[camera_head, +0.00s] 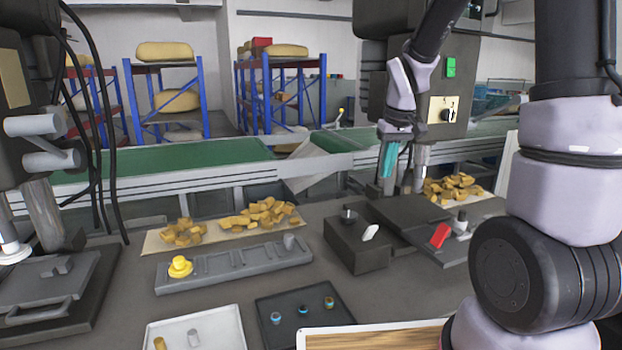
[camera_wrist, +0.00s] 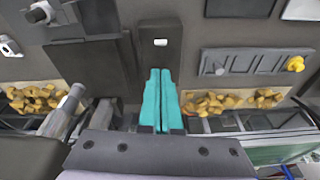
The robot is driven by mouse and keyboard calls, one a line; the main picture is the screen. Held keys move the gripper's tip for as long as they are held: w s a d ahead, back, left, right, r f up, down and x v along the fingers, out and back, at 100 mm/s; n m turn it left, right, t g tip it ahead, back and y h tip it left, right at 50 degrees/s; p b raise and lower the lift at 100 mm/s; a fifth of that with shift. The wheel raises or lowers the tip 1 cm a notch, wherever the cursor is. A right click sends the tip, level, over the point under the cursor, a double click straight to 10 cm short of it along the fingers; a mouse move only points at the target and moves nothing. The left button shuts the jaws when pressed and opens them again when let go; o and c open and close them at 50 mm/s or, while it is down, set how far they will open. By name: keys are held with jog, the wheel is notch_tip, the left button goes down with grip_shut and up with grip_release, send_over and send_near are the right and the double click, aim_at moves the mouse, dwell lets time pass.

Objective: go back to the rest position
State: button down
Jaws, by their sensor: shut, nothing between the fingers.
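My gripper (camera_head: 388,176) has teal fingers and hangs above the back of the work table, behind the dark box-shaped tank. In the wrist view its fingers (camera_wrist: 161,98) lie side by side, closed together with nothing between them. The dark tank (camera_head: 355,240) has a small black knob and a white piece on its top; the white piece also shows in the wrist view (camera_wrist: 160,42). The gripper is apart from the tank's top piece.
A grey slotted rack (camera_head: 215,267) with a yellow part stands left of the tank. A black tray (camera_head: 290,320) and a white tray (camera_head: 215,335) lie in front. A red part (camera_head: 440,235) is on the right. Brown pieces (camera_head: 262,213) lie behind the rack. A green conveyor (camera_head: 180,171) runs behind.

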jog(key=s+d+r+m+t+y, duration=0.1)
jog(key=s+r+m+t, duration=0.3)
jog(key=s+r, duration=1.2)
jog(key=s+m, duration=0.2)
jog(key=s, duration=0.1)
jog(key=shift+r+t, duration=0.2)
jog(key=shift+t, duration=0.2)
jog(key=shift+d, duration=0.1)
